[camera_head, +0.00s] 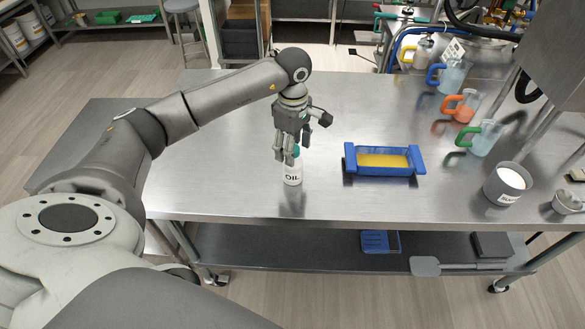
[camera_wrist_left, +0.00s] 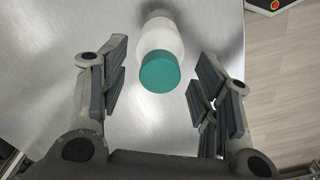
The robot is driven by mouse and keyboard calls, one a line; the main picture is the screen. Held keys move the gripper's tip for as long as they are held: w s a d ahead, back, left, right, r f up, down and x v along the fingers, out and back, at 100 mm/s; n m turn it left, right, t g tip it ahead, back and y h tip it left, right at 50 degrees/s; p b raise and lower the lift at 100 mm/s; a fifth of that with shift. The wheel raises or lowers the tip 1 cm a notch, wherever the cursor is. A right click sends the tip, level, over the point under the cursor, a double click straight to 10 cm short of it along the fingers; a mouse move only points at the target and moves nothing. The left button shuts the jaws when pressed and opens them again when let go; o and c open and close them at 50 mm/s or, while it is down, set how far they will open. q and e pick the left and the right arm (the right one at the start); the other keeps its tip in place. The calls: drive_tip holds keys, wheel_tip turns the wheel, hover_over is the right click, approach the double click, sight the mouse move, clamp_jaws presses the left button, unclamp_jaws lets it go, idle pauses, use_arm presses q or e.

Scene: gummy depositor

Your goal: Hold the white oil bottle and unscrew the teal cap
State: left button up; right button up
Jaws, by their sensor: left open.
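The white oil bottle (camera_head: 292,174), with "OIL" on its front, stands upright on the steel table near the front edge. Its teal cap (camera_head: 295,151) is on top, partly hidden by my gripper. In the left wrist view the white bottle (camera_wrist_left: 160,36) and its teal cap (camera_wrist_left: 160,72) show between the open fingers, toward the far side of them. My left gripper (camera_head: 288,158) is open and points down at the cap; in the left wrist view its fingers (camera_wrist_left: 163,90) do not touch the cap. My right gripper is not in view.
A blue tray with yellow contents (camera_head: 383,161) stands right of the bottle. A grey pot of white material (camera_head: 507,184) and jugs with orange (camera_head: 463,106), green (camera_head: 482,138) and blue (camera_head: 449,76) handles stand farther right. The table left of the bottle is clear.

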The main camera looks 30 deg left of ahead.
use_arm(q)
drive_tip(key=shift+r+p, duration=1.55)
drive_tip(key=shift+r, duration=1.5)
